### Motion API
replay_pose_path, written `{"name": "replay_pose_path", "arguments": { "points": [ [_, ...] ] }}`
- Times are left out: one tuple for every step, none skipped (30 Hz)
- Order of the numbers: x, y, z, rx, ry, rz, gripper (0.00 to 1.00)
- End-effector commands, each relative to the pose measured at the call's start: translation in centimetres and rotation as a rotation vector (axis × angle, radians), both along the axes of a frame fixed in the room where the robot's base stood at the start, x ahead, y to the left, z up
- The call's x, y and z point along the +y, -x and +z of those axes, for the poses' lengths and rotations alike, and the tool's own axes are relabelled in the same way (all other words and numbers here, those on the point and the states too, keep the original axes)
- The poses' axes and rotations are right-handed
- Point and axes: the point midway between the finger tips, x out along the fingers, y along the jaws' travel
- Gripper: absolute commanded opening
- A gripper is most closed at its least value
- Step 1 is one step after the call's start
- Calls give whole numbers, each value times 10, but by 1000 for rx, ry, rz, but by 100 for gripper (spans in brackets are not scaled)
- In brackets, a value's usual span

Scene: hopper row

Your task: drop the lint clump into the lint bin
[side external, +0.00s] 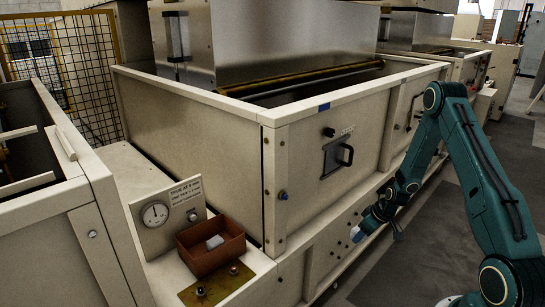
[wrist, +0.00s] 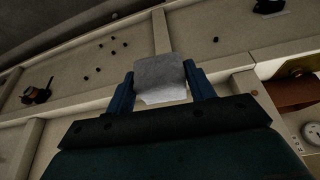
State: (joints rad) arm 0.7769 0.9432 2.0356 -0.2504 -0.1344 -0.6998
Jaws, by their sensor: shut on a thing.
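My gripper (side external: 360,233) is in front of the hopper's lower front panel in the side external view. In the wrist view its two blue fingers (wrist: 160,78) are shut on a pale grey, blocky clump, which I take to be the lint clump (wrist: 160,68). The clump is very small in the side external view. The reddish-brown open box, which looks like the lint bin (side external: 208,260), stands on the ledge to the left of my gripper, well apart from it. A small pale piece (side external: 214,242) lies inside it. Part of the box shows at the wrist view's right edge (wrist: 290,92).
A round gauge (side external: 155,214) on an upright plate stands behind the box. A brass plate with knobs (side external: 217,285) lies in front of it. The big hopper (side external: 195,123), with a black handle (side external: 345,155), rises between box and arm. Grey floor is clear at right.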

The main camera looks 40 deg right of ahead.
Motion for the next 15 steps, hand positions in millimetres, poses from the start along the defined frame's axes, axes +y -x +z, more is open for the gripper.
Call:
{"name": "replay_pose_path", "arguments": {
  "points": [
    [7, -5, 4, 1, 1, 7, 32],
    [11, -7, 7, 1, 1, 9, 32],
    [17, -11, 10, 3, 2, 12, 32],
    [22, -13, 13, 5, 1, 14, 32],
    [28, -16, 16, 6, 0, 18, 32],
    [36, -20, 21, 8, 0, 20, 32],
    [42, -23, 24, 9, 0, 23, 32],
    [48, -25, 27, 11, 1, 25, 32],
    [57, -29, 32, 13, 1, 28, 32],
    [64, -31, 36, 15, 1, 32, 32],
    [71, -34, 39, 15, 0, 33, 32],
    [80, -37, 44, 16, 2, 37, 32],
    [86, -39, 47, 17, 2, 38, 32],
    [94, -41, 51, 18, 2, 41, 32],
    [103, -43, 56, 18, 2, 43, 32]
  ]
}}
